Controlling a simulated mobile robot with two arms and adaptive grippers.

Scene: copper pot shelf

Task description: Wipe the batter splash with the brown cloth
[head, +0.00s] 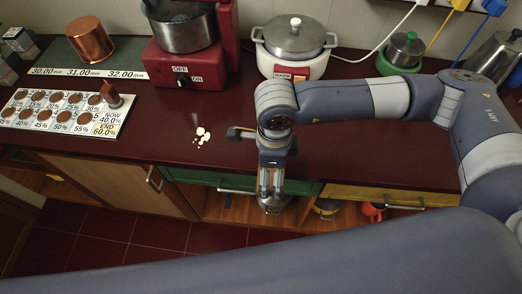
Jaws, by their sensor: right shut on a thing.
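The batter splash (201,136) is a small group of pale spots on the dark red counter, left of my right gripper. My right gripper (270,196) points down in front of the counter's front edge, beside the green drawer front. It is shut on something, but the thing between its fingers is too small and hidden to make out. I cannot make out the brown cloth anywhere. My left gripper is not in view.
A red mixer (184,64) with a steel bowl and a white-red cooker (294,52) stand behind. A numbered board (62,113) and copper pot (90,38) are at left. The green drawer (195,178) and yellow drawer (360,197) sit below the counter (165,125). Counter around the splash is clear.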

